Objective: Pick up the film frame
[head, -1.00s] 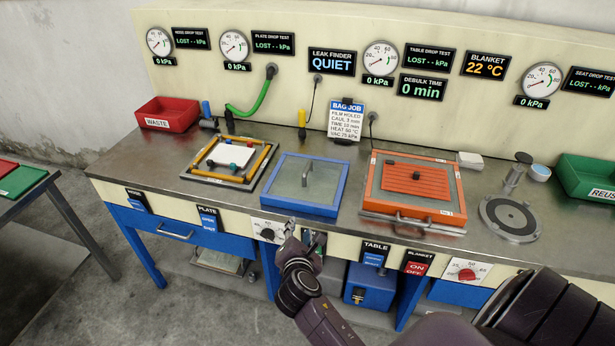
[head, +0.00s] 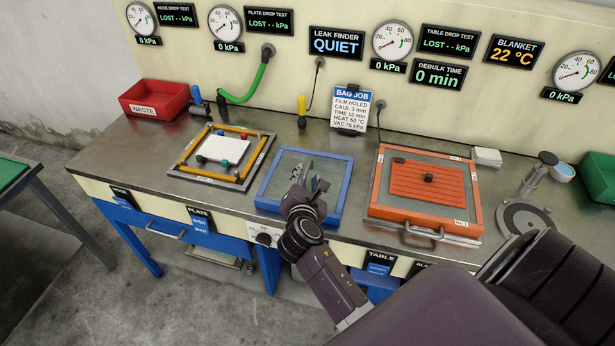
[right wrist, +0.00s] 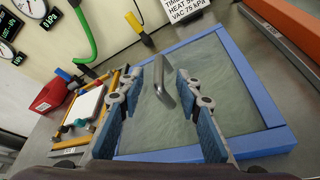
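The film frame (head: 342,200) is a blue square frame with a translucent greenish film across it and a metal handle in its middle. It lies flat on the bench. My right gripper (head: 309,182) is above its near part and partly hides the film and handle. In the right wrist view, the blue-padded fingers of the right gripper (right wrist: 160,95) are spread apart. The handle of the film frame (right wrist: 262,88) shows beyond and between the fingertips, not clasped. My left gripper is not in view.
Left of the film frame is a plate (head: 177,172) with yellow edging and a white sheet. An orange heater panel (head: 380,207) with a front handle stands close on the right. A red waste bin (head: 150,92) is at the back left.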

